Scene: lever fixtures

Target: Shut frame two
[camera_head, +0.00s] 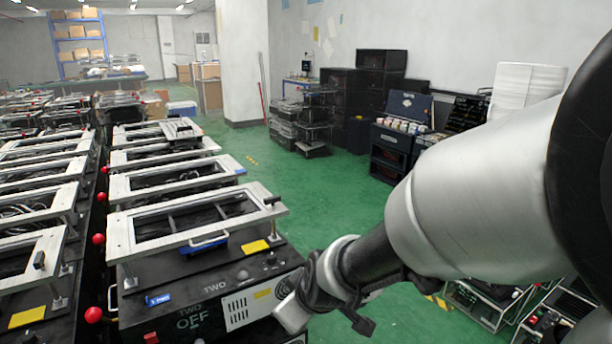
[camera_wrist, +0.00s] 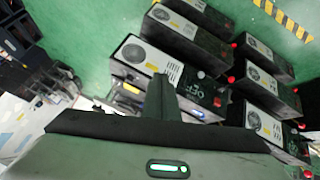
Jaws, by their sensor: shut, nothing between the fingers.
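Frame two (camera_head: 118,237) is a pale metal rectangular frame with a dark opening. It stands raised above the black box marked TWO and OFF (camera_head: 245,290), with a gap visible under its near edge. The near end of my arm hangs at the right of this box, apart from the frame in the head view. In the wrist view my gripper (camera_wrist: 160,82) is shut and empty, its dark fingers together in front of a box with a round fan vent (camera_wrist: 134,53).
More raised frames on black boxes continue behind (camera_head: 175,175) and in a row at left (camera_head: 35,205). Red ball knobs (camera_head: 93,314) stick out between the rows. The green floor (camera_head: 300,205) is clear to the right, towards the dark shelves (camera_head: 380,75).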

